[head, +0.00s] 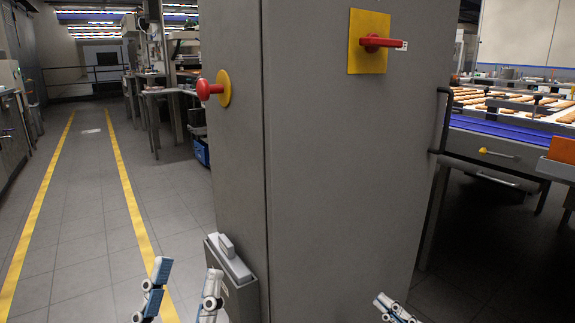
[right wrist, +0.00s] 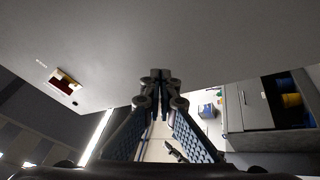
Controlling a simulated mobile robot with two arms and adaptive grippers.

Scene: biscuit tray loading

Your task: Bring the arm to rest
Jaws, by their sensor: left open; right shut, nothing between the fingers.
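My left gripper (head: 184,290) is at the bottom of the head view, left of centre. Its two fingers stand wide apart with nothing between them. My right gripper (head: 393,309) shows at the bottom edge of the head view, right of centre, in front of the grey cabinet. In the right wrist view the right gripper (right wrist: 160,76) has its fingertips together and nothing between them. Most of both arms lies outside the head view.
A tall grey cabinet (head: 340,190) stands close ahead, with a red switch handle (head: 384,42) and a red button (head: 210,89). A grey box (head: 232,272) is on its left side. A biscuit line (head: 510,105) is at right. A yellow-lined aisle (head: 85,190) is clear at left.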

